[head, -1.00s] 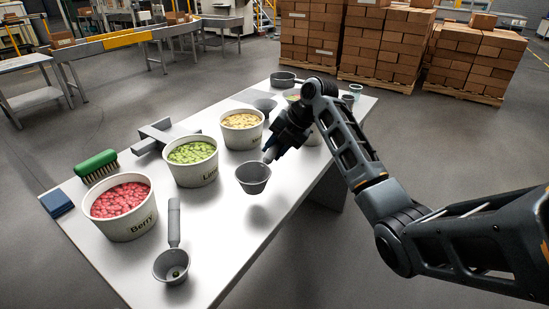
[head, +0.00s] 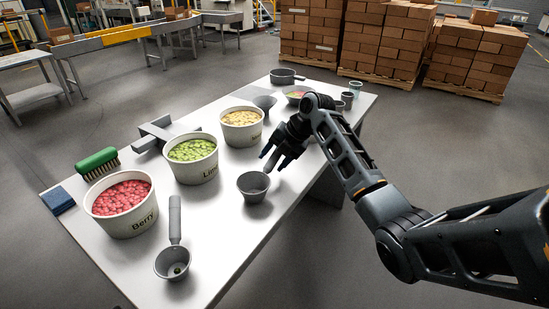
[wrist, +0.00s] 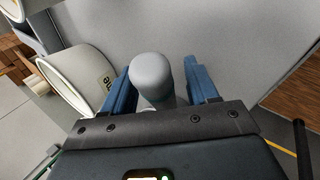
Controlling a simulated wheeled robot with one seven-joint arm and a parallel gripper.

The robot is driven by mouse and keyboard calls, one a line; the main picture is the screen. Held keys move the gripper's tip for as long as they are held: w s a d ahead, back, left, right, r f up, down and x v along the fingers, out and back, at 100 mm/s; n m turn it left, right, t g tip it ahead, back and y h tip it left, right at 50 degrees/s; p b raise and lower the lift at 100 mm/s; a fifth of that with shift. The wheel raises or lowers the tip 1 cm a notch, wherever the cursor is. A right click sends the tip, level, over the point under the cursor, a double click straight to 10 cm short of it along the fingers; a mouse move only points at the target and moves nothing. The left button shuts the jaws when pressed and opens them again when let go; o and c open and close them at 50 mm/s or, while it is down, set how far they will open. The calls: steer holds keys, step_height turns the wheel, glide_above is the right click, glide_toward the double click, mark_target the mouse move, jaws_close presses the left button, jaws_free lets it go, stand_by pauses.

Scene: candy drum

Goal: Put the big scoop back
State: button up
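The big scoop, a dark grey round cup (head: 254,187), stands on the white table to the right of the Lime tub. My gripper (head: 272,158) is just behind and above it, with its fingers spread apart. In the wrist view a rounded grey handle end (wrist: 152,70) lies between the two blue fingers (wrist: 158,85), with gaps on both sides. Most of the handle is hidden in the head view.
The Berry tub (head: 121,222), Lime tub (head: 196,176) and a yellow-filled tub (head: 242,140) stand along the table. A green brush (head: 98,160), blue block (head: 58,201) and grey bracket (head: 160,133) lie at left. A funnel (head: 265,102), pan (head: 283,77) and small cups (head: 347,98) stand farther back.

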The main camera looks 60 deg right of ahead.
steer(key=b+v, duration=0.1)
steer(key=v, duration=1.1)
